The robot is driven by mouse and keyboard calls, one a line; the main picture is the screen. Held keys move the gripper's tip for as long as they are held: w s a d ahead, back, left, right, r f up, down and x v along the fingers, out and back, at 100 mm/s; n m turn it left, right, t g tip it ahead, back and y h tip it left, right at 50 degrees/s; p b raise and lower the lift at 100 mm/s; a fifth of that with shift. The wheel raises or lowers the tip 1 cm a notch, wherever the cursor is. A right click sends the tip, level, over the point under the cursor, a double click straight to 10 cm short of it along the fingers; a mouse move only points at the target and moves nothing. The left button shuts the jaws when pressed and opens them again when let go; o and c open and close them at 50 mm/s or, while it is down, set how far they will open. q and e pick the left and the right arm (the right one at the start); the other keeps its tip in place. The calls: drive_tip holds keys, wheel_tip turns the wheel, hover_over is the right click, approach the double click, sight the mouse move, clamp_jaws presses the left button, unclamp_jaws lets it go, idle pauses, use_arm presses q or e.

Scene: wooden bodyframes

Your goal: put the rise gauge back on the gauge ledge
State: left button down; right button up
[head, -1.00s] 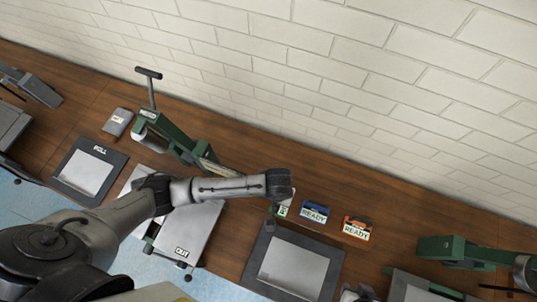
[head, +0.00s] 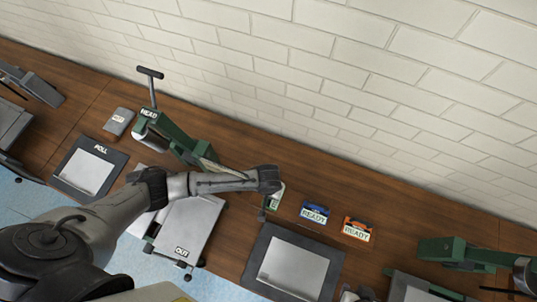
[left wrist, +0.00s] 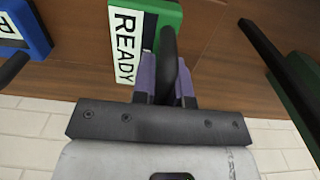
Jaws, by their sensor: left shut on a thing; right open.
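My left gripper (left wrist: 166,85) is shut on the dark curved handle of a green block with a white READY label (left wrist: 125,45). This green block also shows in the head view (head: 277,200), past the end of my left arm. No mark reading rise is legible, so I cannot tell if it is the rise gauge. My left fingers are mostly hidden behind the wrist in the head view. I cannot make out a separate gauge ledge.
A blue READY block (head: 314,213) and an orange one (head: 357,229) stand right of the green block. A dark-framed plate (head: 293,265) lies in front. A green lever machine (head: 170,135) stands left, and another green machine (head: 450,250) right. A brick wall backs the bench.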

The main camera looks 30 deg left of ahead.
use_arm(q)
drive_tip(key=c, duration=1.1)
unclamp_jaws()
drive_tip(key=shift+f, duration=0.1)
wheel_tip(320, 180, up, 12)
drive_tip(key=shift+r+p, duration=0.1)
drive_tip(key=shift+p, duration=0.35)
drive_tip(key=shift+d, duration=0.1)
drive_tip(key=s+d+r+m+t+h, duration=0.2)
drive_tip(key=s+h, duration=0.1)
drive_tip(key=s, duration=0.4)
drive_tip(key=s+a+y, duration=0.1)
drive_tip(key=s+a, duration=0.1)
drive_tip(key=a, duration=0.1)
drive_tip(key=s+a+r+m+t+y, duration=0.1)
drive_tip(key=s+a, duration=0.2)
drive_tip(key=a, duration=0.1)
drive_tip(key=s+a+r, duration=0.1)
drive_tip(key=s+a, duration=0.2)
drive_tip(key=a, duration=0.1)
drive_tip(key=shift+s+m+t+y, duration=0.25)
drive_tip(key=shift+m+t+y, duration=0.05)
drive_tip(key=shift+y, duration=0.1)
